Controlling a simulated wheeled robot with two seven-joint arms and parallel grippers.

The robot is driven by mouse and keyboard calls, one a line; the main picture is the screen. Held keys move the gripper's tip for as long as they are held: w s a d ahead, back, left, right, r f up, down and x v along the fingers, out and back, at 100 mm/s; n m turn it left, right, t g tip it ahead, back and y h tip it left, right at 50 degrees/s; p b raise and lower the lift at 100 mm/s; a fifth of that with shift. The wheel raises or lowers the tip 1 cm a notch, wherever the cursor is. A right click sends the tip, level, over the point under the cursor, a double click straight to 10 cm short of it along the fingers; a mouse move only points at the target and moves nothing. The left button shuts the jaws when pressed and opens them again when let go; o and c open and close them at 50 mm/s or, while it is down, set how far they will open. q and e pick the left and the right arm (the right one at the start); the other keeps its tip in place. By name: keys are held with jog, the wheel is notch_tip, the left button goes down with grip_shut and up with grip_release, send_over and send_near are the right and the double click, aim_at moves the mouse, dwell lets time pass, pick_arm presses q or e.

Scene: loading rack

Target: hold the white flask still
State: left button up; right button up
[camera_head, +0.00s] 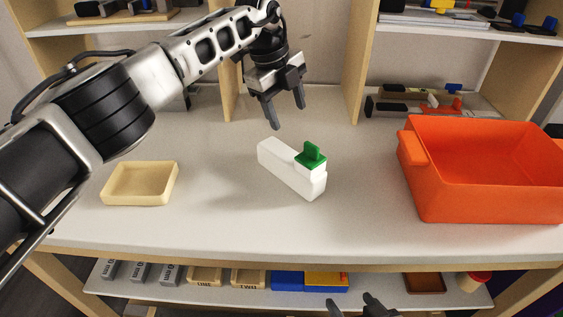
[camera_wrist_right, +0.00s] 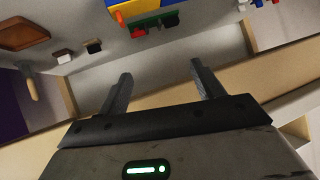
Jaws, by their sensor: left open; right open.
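The white flask (camera_head: 288,168) is a long white box-like body with a green cap (camera_head: 311,155) at its right end. It lies near the middle of the white tabletop in the head view. My left gripper (camera_head: 286,116) is open and empty, above and behind the flask, fingers pointing down and not touching it. My right gripper (camera_head: 355,303) is open and empty at the bottom edge of the head view, in front of the table and below its top. Its two fingers also show apart in the right wrist view (camera_wrist_right: 160,88). The flask is not in the right wrist view.
A large orange bin (camera_head: 484,194) stands at the right of the table. A shallow beige tray (camera_head: 140,184) is at the left. Shelves with parts are behind. A lower shelf (camera_head: 384,294) under the table edge holds several boxes. The tabletop around the flask is clear.

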aim_at(276, 146)
pick_arm(q)
jog(key=shift+s+a+f+g+y+p, duration=0.4)
jog(key=shift+s+a+f+y, duration=0.5)
jog(key=shift+y, duration=0.3)
jog(key=shift+s+a+f, duration=0.2)
jog(key=shift+a+f, duration=0.05)
jog(key=shift+f, duration=0.1)
jog(key=shift+d+f+b, duration=0.1)
jog(key=shift+f+b, duration=2.35)
jog(key=shift+f, duration=0.85)
jog(key=shift+f+b, duration=0.45)
jog(key=shift+f, duration=0.2)
pick_arm(e)
jog(key=s, duration=0.2)
jog(key=s+f, duration=0.1)
jog(key=shift+s+d+n, duration=0.15)
jog(key=shift+d+n, duration=0.15)
jog(key=shift+d, duration=0.05)
jog(key=shift+r, duration=0.15)
pick_arm(q)
jog(key=c, duration=1.1)
pick_arm(e)
jog(key=shift+f, duration=0.2)
